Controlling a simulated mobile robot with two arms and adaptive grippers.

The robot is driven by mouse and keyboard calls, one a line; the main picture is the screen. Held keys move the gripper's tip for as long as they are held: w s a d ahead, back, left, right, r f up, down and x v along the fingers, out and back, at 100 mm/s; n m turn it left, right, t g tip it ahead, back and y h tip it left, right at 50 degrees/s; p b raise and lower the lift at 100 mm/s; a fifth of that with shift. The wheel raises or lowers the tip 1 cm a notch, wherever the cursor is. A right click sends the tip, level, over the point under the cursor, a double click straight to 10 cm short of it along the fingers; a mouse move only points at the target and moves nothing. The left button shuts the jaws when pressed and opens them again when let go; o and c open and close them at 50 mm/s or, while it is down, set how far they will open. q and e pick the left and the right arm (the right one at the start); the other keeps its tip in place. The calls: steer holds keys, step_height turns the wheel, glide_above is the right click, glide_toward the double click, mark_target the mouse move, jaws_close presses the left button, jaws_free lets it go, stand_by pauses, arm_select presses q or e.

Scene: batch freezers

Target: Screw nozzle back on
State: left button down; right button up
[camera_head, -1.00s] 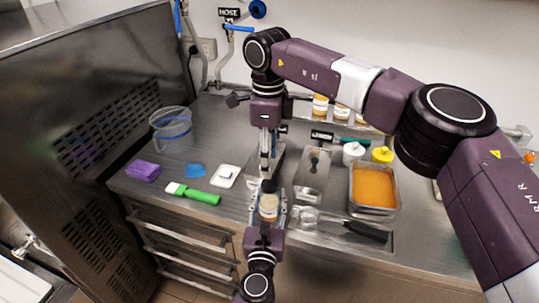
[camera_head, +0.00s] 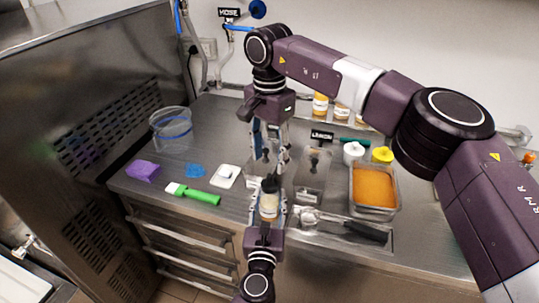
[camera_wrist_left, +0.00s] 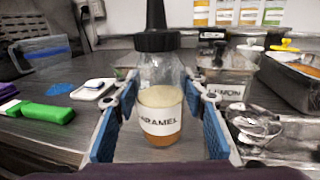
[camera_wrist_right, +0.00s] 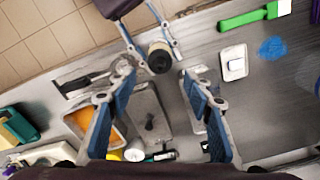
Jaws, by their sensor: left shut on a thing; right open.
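A clear bottle labelled caramel (camera_wrist_left: 160,115), with amber liquid at its base, stands upright in my left gripper (camera_wrist_left: 165,100). In the head view the bottle (camera_head: 269,205) is at the counter's front edge. A black nozzle (camera_wrist_left: 156,32) with a wide collar and tall spout sits on the bottle's mouth; whether it is tight cannot be told. It also shows from above in the right wrist view (camera_wrist_right: 159,58). My left gripper is shut on the bottle's body. My right gripper (camera_head: 270,165) is open and empty, pointing down above and behind the nozzle.
A lemon-labelled metal tray (camera_head: 313,180) and an orange-filled pan (camera_head: 374,187) stand to the right. A white card-like item (camera_head: 226,176), green-handled brush (camera_head: 195,194), purple sponge (camera_head: 143,171), blue cloth (camera_head: 196,170) and clear tub (camera_head: 171,130) are left.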

mark_target(270, 175)
steer(key=shift+f, duration=4.05)
